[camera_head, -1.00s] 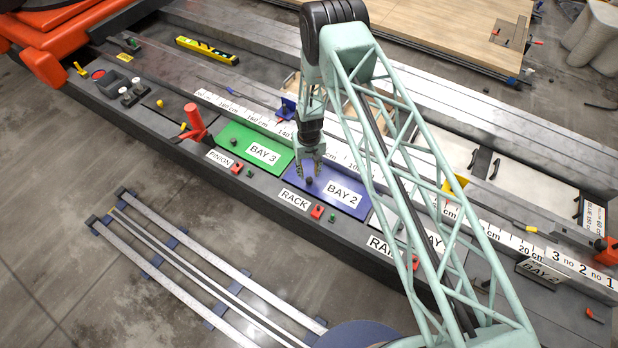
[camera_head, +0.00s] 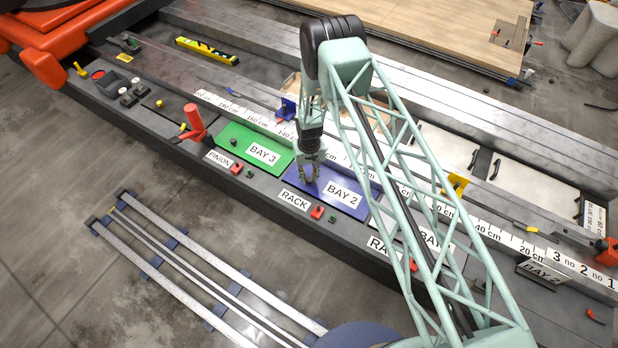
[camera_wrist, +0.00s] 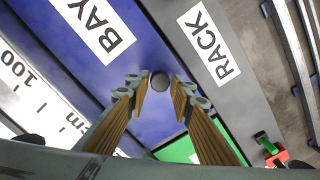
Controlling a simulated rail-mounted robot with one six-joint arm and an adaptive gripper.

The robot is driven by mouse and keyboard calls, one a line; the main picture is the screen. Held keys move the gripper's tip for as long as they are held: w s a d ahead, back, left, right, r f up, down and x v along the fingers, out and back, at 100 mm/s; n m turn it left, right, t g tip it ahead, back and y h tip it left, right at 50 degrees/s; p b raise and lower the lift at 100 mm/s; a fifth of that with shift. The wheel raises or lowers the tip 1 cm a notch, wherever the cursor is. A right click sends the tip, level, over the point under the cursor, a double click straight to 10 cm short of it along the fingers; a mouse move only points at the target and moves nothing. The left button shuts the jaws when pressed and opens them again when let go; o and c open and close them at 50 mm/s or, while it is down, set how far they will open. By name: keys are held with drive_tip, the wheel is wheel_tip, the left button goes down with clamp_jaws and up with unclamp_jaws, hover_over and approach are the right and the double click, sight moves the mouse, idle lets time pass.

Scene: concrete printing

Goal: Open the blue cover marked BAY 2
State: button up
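The blue BAY 2 cover (camera_head: 368,196) lies flat and closed in the bench, its white label facing up. In the wrist view the blue cover (camera_wrist: 137,48) fills the upper middle. Its dark round knob (camera_wrist: 159,82) shows between my fingertips. My gripper (camera_head: 311,178) is low over the left part of the cover and hides the knob in the head view. In the wrist view my gripper (camera_wrist: 158,94) has its fingers apart, one on each side of the knob. Narrow gaps seem to show, and I see no clear contact.
The green BAY 3 cover (camera_head: 236,135) lies left of BAY 2. The RACK label (camera_head: 296,199) and a red block (camera_head: 317,212) are on the front ledge. A red handle (camera_head: 194,120) stands up farther left. A white ruler strip (camera_head: 257,121) runs behind the covers.

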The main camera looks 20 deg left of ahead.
clamp_jaws()
